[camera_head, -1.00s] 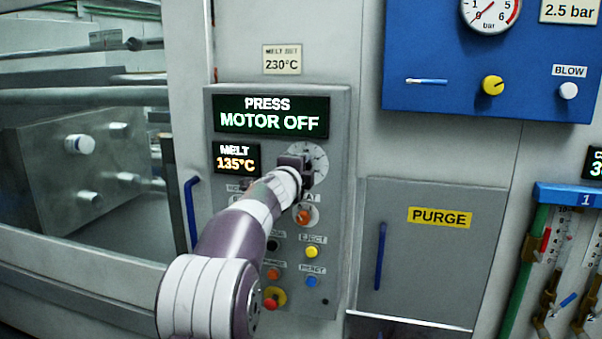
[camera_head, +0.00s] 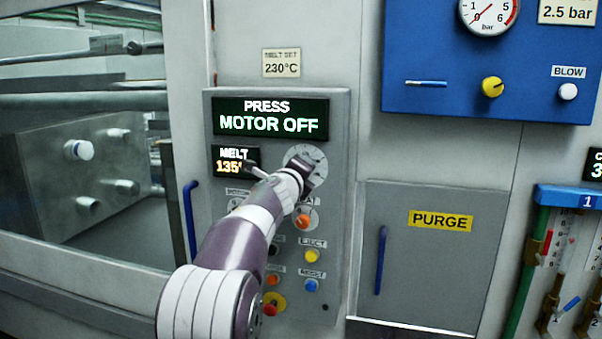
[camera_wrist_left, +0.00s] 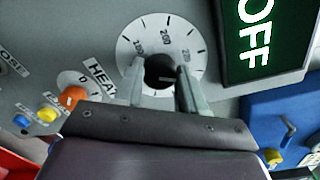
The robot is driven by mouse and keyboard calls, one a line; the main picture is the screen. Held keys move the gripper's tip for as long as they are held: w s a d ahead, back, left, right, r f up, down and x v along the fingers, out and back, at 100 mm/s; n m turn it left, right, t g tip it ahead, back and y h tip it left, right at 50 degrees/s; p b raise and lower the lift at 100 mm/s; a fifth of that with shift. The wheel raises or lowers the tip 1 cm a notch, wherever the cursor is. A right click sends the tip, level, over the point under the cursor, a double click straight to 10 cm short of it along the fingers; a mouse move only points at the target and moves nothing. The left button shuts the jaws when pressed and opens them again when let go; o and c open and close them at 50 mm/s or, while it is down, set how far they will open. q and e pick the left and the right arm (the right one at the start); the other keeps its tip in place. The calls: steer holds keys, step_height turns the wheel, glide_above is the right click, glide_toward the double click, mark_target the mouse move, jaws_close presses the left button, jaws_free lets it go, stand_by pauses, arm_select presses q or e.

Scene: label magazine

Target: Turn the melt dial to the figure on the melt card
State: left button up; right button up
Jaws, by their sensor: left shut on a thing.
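The melt card (camera_head: 281,63) above the panel reads MELT SET 230°C. The melt dial's pale scale disc (camera_head: 315,154) is partly covered by my left gripper (camera_head: 304,170) in the head view. In the left wrist view the disc (camera_wrist_left: 133,53) shows printed figures, 200 among them, and the dark knob (camera_wrist_left: 160,70) sits at its centre. My left gripper (camera_wrist_left: 162,90) is shut on this knob, one finger on each side. The knob's exact setting is hard to read. The melt display (camera_head: 230,160) shows 135, its end covered by my wrist. My right gripper is not in view.
The press display (camera_head: 270,117) reads MOTOR OFF. An orange heat knob (camera_head: 303,222) and several coloured buttons sit close below the dial. A blue door handle (camera_head: 190,215) stands left of the panel, the purge door (camera_head: 415,265) right of it.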

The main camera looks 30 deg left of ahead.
arm_select(q)
steer(key=shift+f, duration=0.2)
steer(key=o, duration=1.1)
steer(key=shift+c, duration=0.2)
steer(key=shift+d+r, duration=0.1)
steer(key=shift+s, duration=0.1)
steer(key=b+v, duration=0.2)
steer(key=v, duration=1)
steer(key=shift+s+b, duration=0.25)
steer(key=shift+b, duration=0.1)
